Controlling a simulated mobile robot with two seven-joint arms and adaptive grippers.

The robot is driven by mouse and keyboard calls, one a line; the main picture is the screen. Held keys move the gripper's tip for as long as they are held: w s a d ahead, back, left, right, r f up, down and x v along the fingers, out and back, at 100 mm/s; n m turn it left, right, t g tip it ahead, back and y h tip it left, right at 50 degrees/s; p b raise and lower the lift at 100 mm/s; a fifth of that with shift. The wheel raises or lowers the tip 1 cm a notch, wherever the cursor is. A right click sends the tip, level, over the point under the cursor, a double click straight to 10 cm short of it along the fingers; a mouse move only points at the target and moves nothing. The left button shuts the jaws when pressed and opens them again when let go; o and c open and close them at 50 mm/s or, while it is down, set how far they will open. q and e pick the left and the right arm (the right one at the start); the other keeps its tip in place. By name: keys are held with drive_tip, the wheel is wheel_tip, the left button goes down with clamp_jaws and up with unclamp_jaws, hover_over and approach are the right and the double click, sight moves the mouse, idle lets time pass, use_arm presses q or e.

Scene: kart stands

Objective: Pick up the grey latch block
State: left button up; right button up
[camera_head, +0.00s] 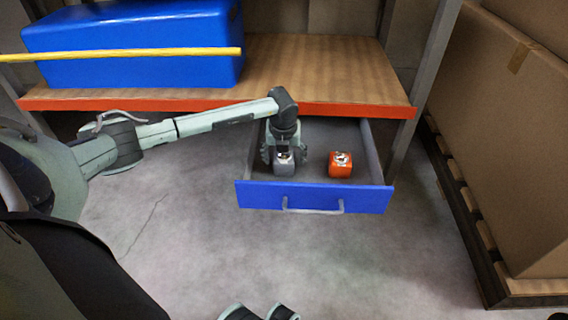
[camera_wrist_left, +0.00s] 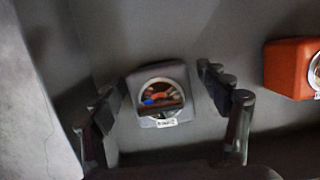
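The grey latch block (camera_head: 284,162) stands in the open drawer (camera_head: 312,196), toward its left side. It has a round face with a small white label, clear in the left wrist view (camera_wrist_left: 160,92). My left gripper (camera_head: 283,155) reaches down into the drawer over the block. In the left wrist view my left gripper (camera_wrist_left: 165,105) is open, with one finger on each side of the block and gaps between.
An orange block (camera_head: 340,165) stands in the drawer to the right; it also shows in the left wrist view (camera_wrist_left: 290,68). The drawer's walls are close on the left. Above is a wooden shelf (camera_head: 330,65) with a blue bin (camera_head: 130,45). A large carton (camera_head: 510,130) stands right.

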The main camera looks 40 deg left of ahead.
use_arm(q)
drive_tip(key=c, duration=1.2)
drive_tip(key=shift+c, duration=0.2)
